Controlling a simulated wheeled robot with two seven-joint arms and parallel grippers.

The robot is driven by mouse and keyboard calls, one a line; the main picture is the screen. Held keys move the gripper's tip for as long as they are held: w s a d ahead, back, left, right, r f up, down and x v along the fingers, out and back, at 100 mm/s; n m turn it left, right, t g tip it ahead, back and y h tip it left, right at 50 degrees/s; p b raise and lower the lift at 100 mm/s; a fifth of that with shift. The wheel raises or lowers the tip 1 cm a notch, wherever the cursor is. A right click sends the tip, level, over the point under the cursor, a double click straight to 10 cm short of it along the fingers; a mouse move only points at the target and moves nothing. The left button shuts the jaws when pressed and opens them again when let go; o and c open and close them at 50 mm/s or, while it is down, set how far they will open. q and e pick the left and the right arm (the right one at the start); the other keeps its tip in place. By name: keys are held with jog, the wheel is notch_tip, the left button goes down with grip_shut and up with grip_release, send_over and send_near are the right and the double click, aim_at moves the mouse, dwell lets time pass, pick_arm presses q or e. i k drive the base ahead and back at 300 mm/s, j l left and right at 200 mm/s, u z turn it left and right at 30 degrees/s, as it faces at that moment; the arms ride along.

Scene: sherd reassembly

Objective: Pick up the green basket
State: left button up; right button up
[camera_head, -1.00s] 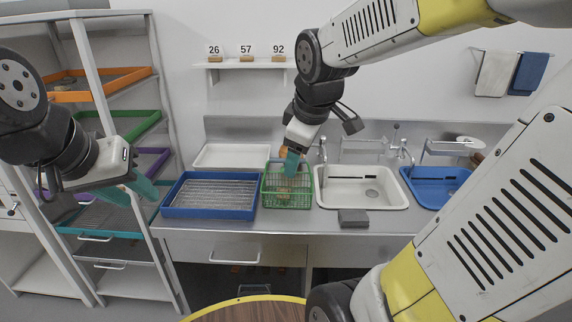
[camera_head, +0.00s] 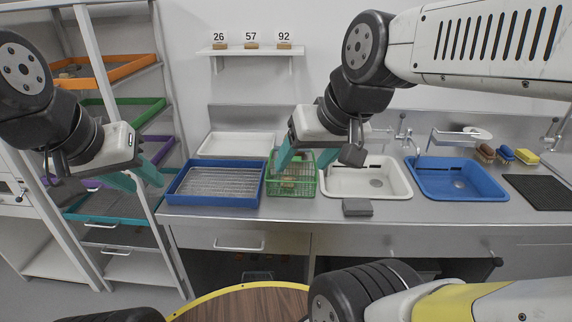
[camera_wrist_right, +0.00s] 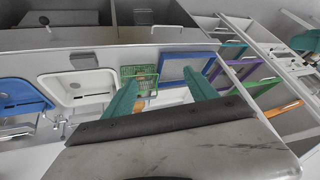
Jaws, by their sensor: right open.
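The green basket (camera_head: 291,186) is a wire basket on the steel counter, between the blue tray and the white sink basin. Something brownish shows inside it. My right gripper (camera_head: 301,160) is in front of and above the basket in the head view, with its teal fingers apart and covering part of it. In the right wrist view the basket (camera_wrist_right: 139,78) shows beyond the open, empty fingers (camera_wrist_right: 155,95). I cannot tell whether any finger touches it. My left gripper (camera_head: 140,180) is at the left, by the shelf rack, with its teal fingers apart and nothing between them.
The blue tray (camera_head: 171,203) is close to the basket's left, with a white tray (camera_head: 208,146) behind. A white basin (camera_head: 340,189), blue basin (camera_head: 470,197) and grey block (camera_head: 357,207) are to the right. A round wooden table (camera_head: 240,305) is in front.

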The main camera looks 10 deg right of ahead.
aim_at(295, 158)
jog(key=z, duration=1.85)
jog(key=j+z, duration=0.1)
jog(key=j, duration=0.4)
jog(key=k+j+z, duration=0.1)
jog(key=j, duration=0.35)
jog(key=k+j+z, duration=0.1)
jog(key=j, duration=0.4)
jog(key=k+j+z, duration=0.1)
jog(key=j, duration=0.35)
